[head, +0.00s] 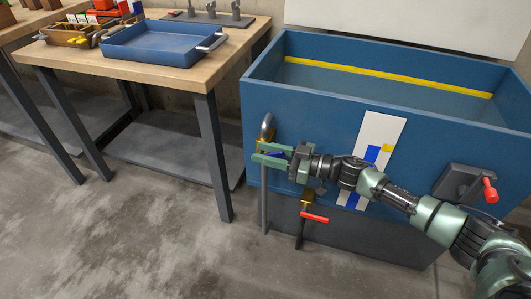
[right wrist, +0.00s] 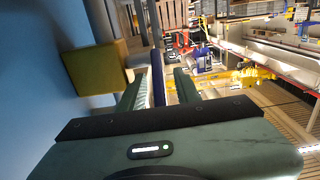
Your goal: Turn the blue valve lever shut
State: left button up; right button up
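The blue valve lever (head: 277,154) is on a brass valve (head: 264,143) on a pipe at the left end of the blue tank's front. My right gripper (head: 268,154) reaches in from the right, with its green fingers above and below the lever. In the right wrist view, the blue lever (right wrist: 157,76) stands between the two fingers (right wrist: 160,90), and a gap shows on the right finger's side. The gripper looks open around the lever. The brass valve body (right wrist: 95,72) is left of the fingers. My left gripper is not in view.
A second valve with a red lever (head: 314,217) is below and right of the gripper. A grey box with a red handle (head: 489,190) is on the blue tank (head: 420,135) at right. A workbench (head: 190,80) with a blue tray (head: 165,45) stands left.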

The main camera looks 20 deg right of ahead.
jog(key=shift+c, duration=0.3)
grip_shut()
dwell(1.1)
